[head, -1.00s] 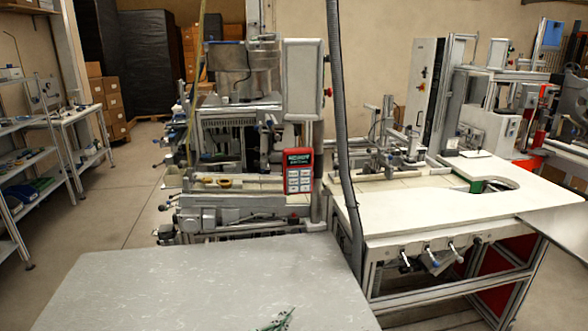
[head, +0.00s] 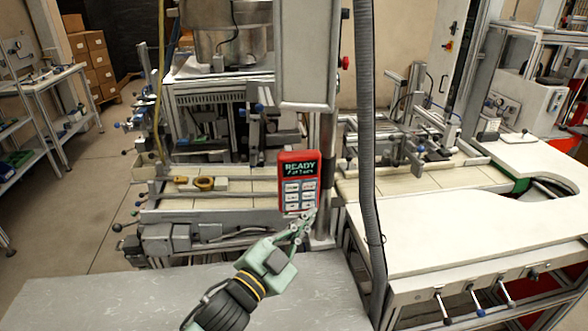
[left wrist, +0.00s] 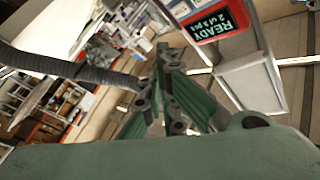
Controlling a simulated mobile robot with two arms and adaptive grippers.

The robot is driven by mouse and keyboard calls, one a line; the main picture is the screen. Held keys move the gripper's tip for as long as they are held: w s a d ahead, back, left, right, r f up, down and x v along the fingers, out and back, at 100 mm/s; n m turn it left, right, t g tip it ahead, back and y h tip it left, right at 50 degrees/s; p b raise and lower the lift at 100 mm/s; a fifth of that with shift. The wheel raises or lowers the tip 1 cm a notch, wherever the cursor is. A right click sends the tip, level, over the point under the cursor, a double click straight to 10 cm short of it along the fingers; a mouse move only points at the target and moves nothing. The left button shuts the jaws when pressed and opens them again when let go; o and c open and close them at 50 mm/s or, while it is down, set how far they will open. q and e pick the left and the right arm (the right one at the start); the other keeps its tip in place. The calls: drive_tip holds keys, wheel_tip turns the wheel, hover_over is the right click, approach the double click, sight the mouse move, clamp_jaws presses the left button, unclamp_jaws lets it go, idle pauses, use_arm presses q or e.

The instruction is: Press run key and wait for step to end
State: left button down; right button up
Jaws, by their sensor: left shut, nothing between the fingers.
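A red control panel (head: 298,182) hangs on a post at the middle of the head view. Its dark display reads READY with a smaller line below, and white keys sit under it. In the left wrist view the panel (left wrist: 212,22) is at the top right, cut off by the frame; its display reads "READY 2 of 3 pcs". My left gripper (head: 308,219) is shut and empty, with its tips at the panel's lower right keys. Whether they touch a key I cannot tell. The green fingers also show in the left wrist view (left wrist: 168,58). My right gripper is not in view.
A grey hose (head: 367,150) hangs just right of the panel. A grey table (head: 100,300) lies in front, and a white worktop (head: 470,235) is at the right. A yellowish ring (head: 204,183) lies on the machine bed left of the panel.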

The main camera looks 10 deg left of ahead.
sight(292, 188)
use_arm(q)
drive_tip(key=w+a+r+b, duration=0.1)
drive_tip(key=w+a, duration=0.2)
drive_tip(key=w, duration=0.5)
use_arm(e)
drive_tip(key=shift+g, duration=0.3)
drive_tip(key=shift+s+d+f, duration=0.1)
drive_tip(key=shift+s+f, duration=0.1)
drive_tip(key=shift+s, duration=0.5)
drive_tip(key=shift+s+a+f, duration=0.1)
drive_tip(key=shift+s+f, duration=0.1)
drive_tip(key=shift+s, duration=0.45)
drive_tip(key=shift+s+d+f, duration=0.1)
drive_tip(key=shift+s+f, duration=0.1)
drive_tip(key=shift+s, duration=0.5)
use_arm(q)
drive_tip(key=shift+a, duration=0.1)
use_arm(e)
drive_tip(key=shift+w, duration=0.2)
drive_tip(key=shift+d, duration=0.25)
use_arm(q)
drive_tip(key=shift+w, duration=0.1)
drive_tip(key=shift+w+a, duration=0.15)
drive_tip(key=shift+w, duration=0.15)
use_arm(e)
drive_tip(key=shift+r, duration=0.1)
